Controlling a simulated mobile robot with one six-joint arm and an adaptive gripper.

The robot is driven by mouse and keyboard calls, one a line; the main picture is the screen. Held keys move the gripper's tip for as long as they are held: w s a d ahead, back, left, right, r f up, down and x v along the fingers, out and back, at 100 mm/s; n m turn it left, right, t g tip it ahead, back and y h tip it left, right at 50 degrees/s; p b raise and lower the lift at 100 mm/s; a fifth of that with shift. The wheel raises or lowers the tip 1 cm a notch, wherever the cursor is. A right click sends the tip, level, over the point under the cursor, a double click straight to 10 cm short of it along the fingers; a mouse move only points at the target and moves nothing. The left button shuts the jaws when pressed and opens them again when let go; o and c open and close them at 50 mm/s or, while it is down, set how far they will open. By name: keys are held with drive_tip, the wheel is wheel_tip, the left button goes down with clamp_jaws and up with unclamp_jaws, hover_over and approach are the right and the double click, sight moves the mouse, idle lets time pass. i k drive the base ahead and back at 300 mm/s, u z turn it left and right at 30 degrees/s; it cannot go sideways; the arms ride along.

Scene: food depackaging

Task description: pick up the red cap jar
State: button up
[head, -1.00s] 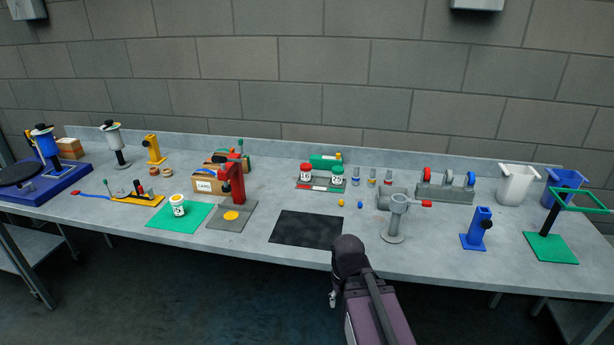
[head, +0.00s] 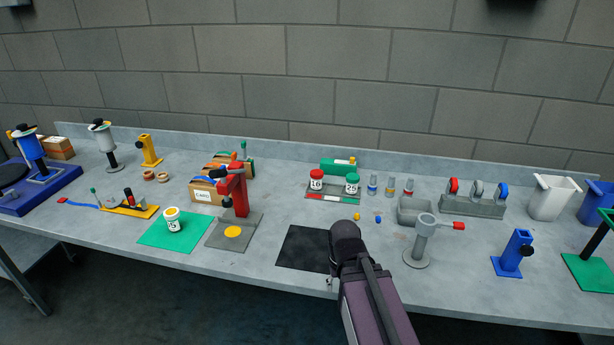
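The red cap jar (head: 316,181) is a small white jar with a red lid. It stands upright at the back middle of the table, on the left part of a flat stand (head: 334,196) with red and green strips. A green cap jar (head: 352,185) stands beside it on the right. My arm reaches up from the bottom edge, in front of the black mat, well short of the jar. My gripper's fingers are hidden or too small to make out, so its opening does not show.
A black mat (head: 303,249) lies at the table's front edge, partly behind my arm. A red press (head: 234,192) stands left, a grey crank device (head: 420,242) right. Small yellow and blue pieces (head: 377,219) lie before the stand. A green block (head: 338,168) is behind the jars.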

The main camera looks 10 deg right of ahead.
sight(316, 185)
drive_tip(key=i, duration=0.9)
drive_tip(key=z, duration=0.05)
